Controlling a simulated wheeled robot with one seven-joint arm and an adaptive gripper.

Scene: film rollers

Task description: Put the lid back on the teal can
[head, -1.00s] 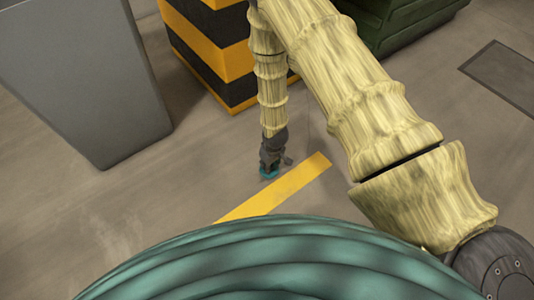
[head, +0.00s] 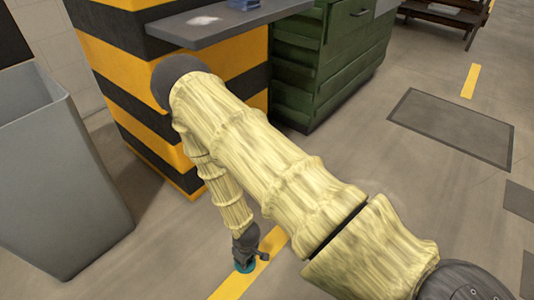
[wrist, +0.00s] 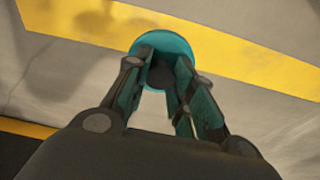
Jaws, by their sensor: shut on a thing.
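My gripper (head: 247,257) points down over the yellow floor stripe. In the wrist view its two fingers (wrist: 162,76) are closed in on the dark middle part of a round teal piece, which looks like the lid (wrist: 166,41). The lid's teal rim shows beyond the fingertips; the fingers hide the rest. In the head view the same teal piece (head: 243,268) shows small at the gripper's tip. I cannot tell how high it is above the floor. No separate teal can shows in either view; whether anything is under the lid is hidden.
A grey bin (head: 60,185) stands at the left. A yellow-and-black striped block (head: 150,115) stands behind the arm, with a grey shelf (head: 225,22) jutting from it. A green drawer cabinet (head: 325,70) is beyond. Open floor lies right, with a dark floor plate (head: 452,128).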

